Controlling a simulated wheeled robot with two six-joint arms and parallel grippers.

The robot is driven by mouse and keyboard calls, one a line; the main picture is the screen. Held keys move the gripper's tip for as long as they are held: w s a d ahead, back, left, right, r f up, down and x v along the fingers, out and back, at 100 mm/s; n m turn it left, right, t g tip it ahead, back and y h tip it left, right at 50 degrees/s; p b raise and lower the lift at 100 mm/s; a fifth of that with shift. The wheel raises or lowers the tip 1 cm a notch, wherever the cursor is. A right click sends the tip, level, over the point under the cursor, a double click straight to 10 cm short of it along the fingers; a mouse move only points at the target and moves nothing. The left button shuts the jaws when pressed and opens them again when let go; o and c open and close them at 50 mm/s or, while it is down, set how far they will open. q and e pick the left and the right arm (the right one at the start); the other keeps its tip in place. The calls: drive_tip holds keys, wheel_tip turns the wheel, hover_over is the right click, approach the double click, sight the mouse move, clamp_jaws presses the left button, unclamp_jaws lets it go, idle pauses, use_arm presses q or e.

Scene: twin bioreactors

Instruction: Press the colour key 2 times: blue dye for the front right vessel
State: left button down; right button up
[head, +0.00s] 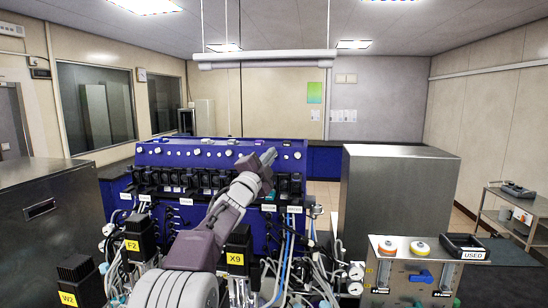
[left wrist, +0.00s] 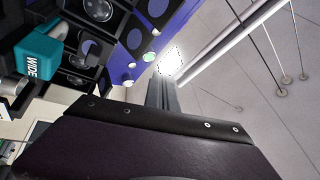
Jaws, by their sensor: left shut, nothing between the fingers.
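My left gripper (head: 268,156) is raised in front of the upper right part of the blue control console (head: 165,155). Its fingers are shut and hold nothing. In the left wrist view the shut fingers (left wrist: 163,95) point toward a bright light patch, with the blue panel beside them. Whether they touch the console cannot be told. A small purple piece (head: 259,141) sits on the console's top edge, just behind the gripper. I cannot make out which part is the colour key. A black unit labelled X9 (head: 238,258) stands right of my left forearm. My right gripper is not in view.
Black units labelled F2 (head: 132,246) and W2 (head: 68,299) stand at left among tubes and cables. A teal block marked WIDE (left wrist: 42,52) is near dark round-faced modules. A large grey cabinet (head: 395,200) stands at right, behind a steel panel (head: 400,270) with knobs.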

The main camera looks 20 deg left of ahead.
use_arm(q)
drive_tip(key=shift+w, duration=0.1)
idle(0.3)
drive_tip(key=s+d+r+b, duration=0.1)
drive_tip(key=s+b, duration=0.1)
drive_tip(key=s, duration=0.3)
drive_tip(key=shift+s+d+r, duration=0.2)
drive_tip(key=shift+s+r, duration=0.1)
drive_tip(key=shift+s, duration=0.1)
drive_tip(key=shift+w, duration=0.1)
